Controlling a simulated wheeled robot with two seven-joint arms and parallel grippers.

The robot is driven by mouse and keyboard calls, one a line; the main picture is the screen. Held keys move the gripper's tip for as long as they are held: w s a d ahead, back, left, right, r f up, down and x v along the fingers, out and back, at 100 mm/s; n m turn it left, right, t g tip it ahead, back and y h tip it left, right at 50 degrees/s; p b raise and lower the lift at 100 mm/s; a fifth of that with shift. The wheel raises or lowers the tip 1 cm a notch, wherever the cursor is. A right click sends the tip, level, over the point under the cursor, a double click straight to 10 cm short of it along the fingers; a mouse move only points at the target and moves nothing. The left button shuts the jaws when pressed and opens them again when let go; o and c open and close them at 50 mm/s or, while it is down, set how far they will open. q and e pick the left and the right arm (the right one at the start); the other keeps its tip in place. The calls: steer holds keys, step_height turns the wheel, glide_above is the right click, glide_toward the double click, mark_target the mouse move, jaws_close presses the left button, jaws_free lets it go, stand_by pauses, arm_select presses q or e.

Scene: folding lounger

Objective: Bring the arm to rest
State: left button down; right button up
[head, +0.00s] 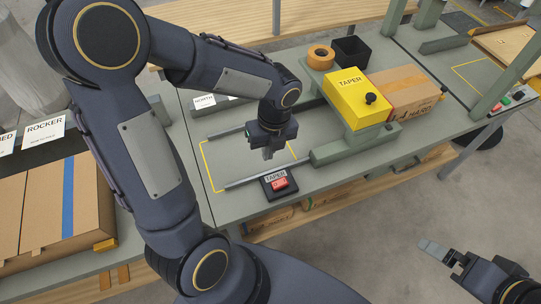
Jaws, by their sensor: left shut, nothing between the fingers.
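My left arm reaches in from the left over the grey-green bench (240,205). Its gripper (268,154) points down, shut and empty, above the yellow-outlined area. It is up and left of a black switch box with a red button (279,184), labelled TAPER, and appears apart from it. My right gripper (431,247) is low at the right, over the floor and away from the bench.
A yellow TAPER machine (357,98) stands on the bench, with a cardboard box (404,92) beside it. A tape roll (321,55) and a black bin (352,50) are behind. Cardboard (40,215) with a blue stripe lies at left. Bare floor is at lower right.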

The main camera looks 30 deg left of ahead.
arm_select(q)
steer(key=shift+d+r, duration=0.1)
stand_by(0.5)
steer(key=s+r+n+t+h, duration=0.2)
steer(key=s+r+n, duration=0.3)
steer(key=n, duration=0.8)
steer(key=s+r+n+t+h, duration=0.2)
steer(key=s+r+n+t, duration=0.2)
steer(key=n, duration=1)
steer(key=s+r, duration=0.1)
steer(key=s, duration=0.2)
steer(key=shift+s+d+r+n+t+h, duration=0.15)
steer(key=shift+s+n+t+h, duration=0.05)
steer(key=shift+n+t+h, duration=0.1)
